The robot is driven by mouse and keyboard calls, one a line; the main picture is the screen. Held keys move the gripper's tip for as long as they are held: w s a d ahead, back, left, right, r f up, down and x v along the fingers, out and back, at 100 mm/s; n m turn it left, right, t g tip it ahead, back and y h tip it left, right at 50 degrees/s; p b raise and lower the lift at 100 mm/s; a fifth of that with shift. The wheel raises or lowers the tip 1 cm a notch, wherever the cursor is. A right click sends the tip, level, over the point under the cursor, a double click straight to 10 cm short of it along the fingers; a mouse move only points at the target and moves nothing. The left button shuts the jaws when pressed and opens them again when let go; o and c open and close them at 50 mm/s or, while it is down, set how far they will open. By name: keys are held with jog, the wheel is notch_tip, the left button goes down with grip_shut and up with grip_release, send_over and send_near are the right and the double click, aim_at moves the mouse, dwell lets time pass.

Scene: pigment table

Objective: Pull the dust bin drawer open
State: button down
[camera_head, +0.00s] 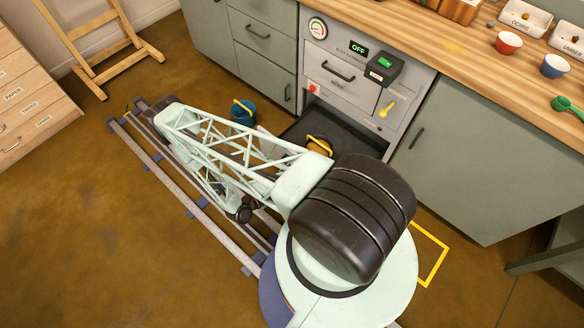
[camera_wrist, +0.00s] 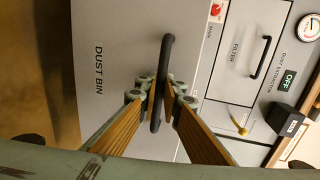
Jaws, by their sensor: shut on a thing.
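The dust bin drawer has a grey front (camera_wrist: 115,45) lettered DUST BIN, filling much of the wrist view, with a black bar handle (camera_wrist: 167,60). My gripper (camera_wrist: 160,95) is shut on this handle, one finger on each side. In the head view the drawer stands out from the dust extractor, and its dark inside (camera_head: 348,136) shows below the extractor's face. My arm covers much of the drawer front there, and I cannot make out my fingertips. A yellow-orange item (camera_head: 319,146) shows at the drawer, partly hidden by my arm.
Above the drawer is the filter panel (camera_head: 340,90) with its own handle and a yellow lever (camera_head: 386,110). A blue bucket (camera_head: 243,112) stands on the floor left of the drawer. A cabinet door (camera_head: 470,160) is at the right. Rails (camera_head: 180,185) cross the floor.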

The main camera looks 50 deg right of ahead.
jog(key=c, duration=3.1)
grip_release()
jog(key=shift+a, duration=0.25)
jog(key=v, duration=1.1)
jog(key=shift+a, duration=0.25)
jog(key=shift+w+r, duration=0.15)
